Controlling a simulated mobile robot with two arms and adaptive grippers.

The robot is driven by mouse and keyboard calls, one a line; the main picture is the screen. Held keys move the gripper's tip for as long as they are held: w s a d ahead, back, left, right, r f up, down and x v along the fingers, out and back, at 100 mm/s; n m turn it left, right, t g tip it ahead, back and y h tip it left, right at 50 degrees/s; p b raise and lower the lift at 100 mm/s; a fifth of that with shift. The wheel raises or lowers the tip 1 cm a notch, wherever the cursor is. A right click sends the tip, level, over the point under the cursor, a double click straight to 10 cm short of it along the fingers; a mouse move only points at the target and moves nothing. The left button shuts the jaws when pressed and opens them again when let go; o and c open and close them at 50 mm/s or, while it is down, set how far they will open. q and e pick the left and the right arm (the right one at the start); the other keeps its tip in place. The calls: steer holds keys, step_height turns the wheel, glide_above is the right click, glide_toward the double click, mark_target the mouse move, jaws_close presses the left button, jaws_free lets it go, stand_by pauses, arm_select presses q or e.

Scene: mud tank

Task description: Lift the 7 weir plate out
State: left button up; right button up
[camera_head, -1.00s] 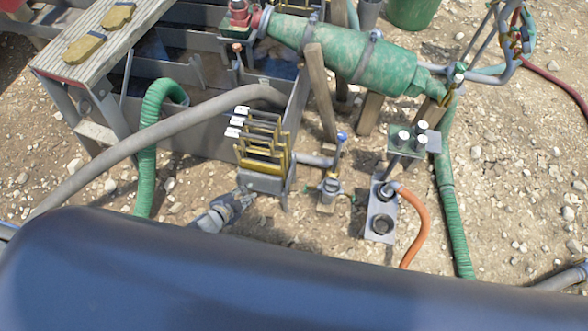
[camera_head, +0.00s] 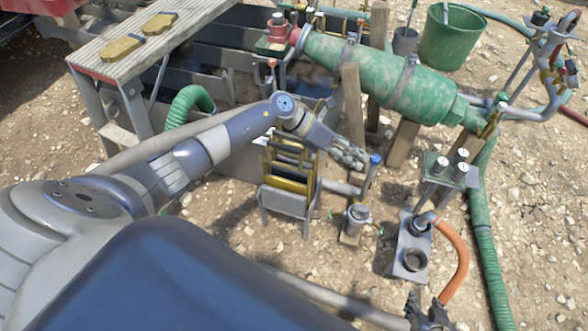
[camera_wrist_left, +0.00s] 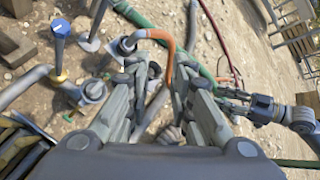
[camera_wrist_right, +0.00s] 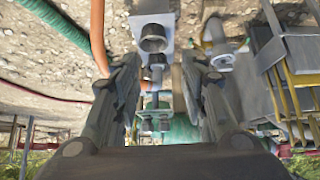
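Several weir plates with yellow frames (camera_head: 285,165) stand in a grey rack (camera_head: 285,202). Their tops are partly hidden by my left arm, and I cannot read a 7 on any plate. The plates also show at the lower left of the left wrist view (camera_wrist_left: 20,145) and the right side of the right wrist view (camera_wrist_right: 295,80). My left gripper (camera_head: 352,156) is above and just right of the rack, open and empty, pointing away from the plates. My right gripper (camera_head: 428,308) is low at the bottom right, open and empty, apart from the rack.
A blue-topped valve (camera_head: 373,170) stands right of the rack. A grey-plate stand with an orange hose (camera_head: 455,250) is further right. The green cylinder (camera_head: 385,75) lies behind. A slatted walkway (camera_head: 150,45) and a grey hose (camera_head: 140,155) are at the left. Gravel surrounds the rack.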

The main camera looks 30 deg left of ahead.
arm_select(q)
steer(key=a+m+g+y+b, duration=0.1)
steer(key=a+m+y+b, duration=0.35)
steer(key=a+m, duration=0.2)
steer(key=m+y+b, duration=0.3)
steer(key=y, duration=0.4)
glide_toward(292, 135)
steer(key=shift+n, duration=0.25)
steer(key=b+x, duration=0.3)
steer(key=x, duration=0.7)
steer(key=shift+f, duration=0.5)
arm_select(e)
steer(key=w+a+r+t+y, duration=0.1)
steer(key=r+t, duration=0.5)
steer(key=r, duration=0.8)
steer(key=w+a+r+t+y, duration=0.2)
steer(key=w+r+t, duration=0.2)
steer(key=r, duration=1)
steer(key=shift+w+r+t, duration=0.15)
steer(key=shift+r+t, duration=0.2)
steer(key=shift+t, duration=0.75)
arm_select(q)
steer(key=shift+c, duration=0.2)
jaws_close()
steer(key=shift+w, duration=0.1)
